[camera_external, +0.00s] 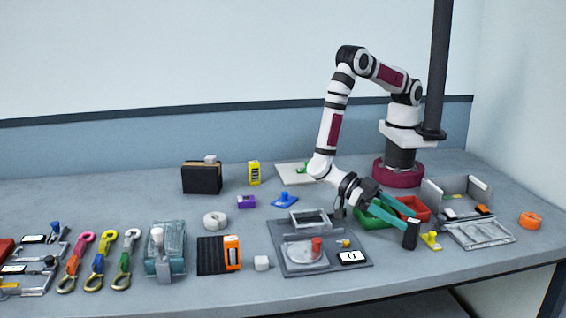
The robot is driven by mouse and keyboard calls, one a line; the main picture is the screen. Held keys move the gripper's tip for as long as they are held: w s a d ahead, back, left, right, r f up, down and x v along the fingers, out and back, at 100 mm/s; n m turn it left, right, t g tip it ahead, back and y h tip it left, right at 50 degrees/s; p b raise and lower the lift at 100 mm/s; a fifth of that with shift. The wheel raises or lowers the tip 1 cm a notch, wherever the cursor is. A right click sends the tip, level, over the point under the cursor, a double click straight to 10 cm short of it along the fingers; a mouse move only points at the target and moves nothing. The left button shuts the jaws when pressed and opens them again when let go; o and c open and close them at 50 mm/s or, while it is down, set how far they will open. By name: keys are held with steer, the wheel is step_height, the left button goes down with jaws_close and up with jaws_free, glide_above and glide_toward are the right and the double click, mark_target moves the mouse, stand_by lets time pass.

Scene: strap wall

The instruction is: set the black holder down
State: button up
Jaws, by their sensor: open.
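A small black upright block, which looks like the black holder (411,234), stands at the front right of the table, beside a yellow piece. My gripper (408,219) reaches down to it from the upper left, with its teal fingers apart. The fingertips are right at the holder's top. I cannot tell whether they touch it. The holder appears to rest on the table, though its base is small in this view.
A green tray (371,221) and a red tray (421,203) lie under and behind my fingers. A grey board (283,266) with parts is to the left. A yellow piece (431,240) and an open grey case (480,233) are to the right. Bare table lies in front.

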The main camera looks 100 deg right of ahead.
step_height(320, 180, up, 8)
steer(key=w+f, duration=0.1)
steer(key=w+d+r+m+t+y, duration=0.1)
steer(key=w+d+r+m+t, duration=0.15)
steer(key=w+m+t, duration=0.55)
steer(key=w+d+r+m+t, duration=0.1)
steer(key=w+r+t, duration=0.4)
steer(key=w, duration=0.7)
steer(key=w+d+r+m+t+h, duration=0.25)
steer(key=d+m+h, duration=0.2)
steer(key=d, duration=0.55)
steer(key=w+d+r+m+t+h, duration=0.2)
steer(key=w+d+m+t+h, duration=0.3)
steer(key=d, duration=0.6)
steer(key=s+d+f+m+g+h, duration=0.1)
steer(key=s+d+m+g+h, duration=0.15)
steer(key=s+d+m, duration=0.5)
steer(key=s+d+m+g+h, duration=0.1)
steer(key=s+d+m+g, duration=0.25)
steer(key=s, duration=0.75)
steer(key=s+a+m+g+y, duration=0.1)
steer(key=s+a+g, duration=0.1)
steer(key=s, duration=0.5)
steer(key=s+a+m+g+y, duration=0.1)
steer(key=s+m+g+y, duration=0.1)
steer(key=s, duration=0.5)
steer(key=shift+s+a+f, duration=0.25)
steer(key=shift+a+f, duration=0.1)
steer(key=shift+f, duration=0.05)
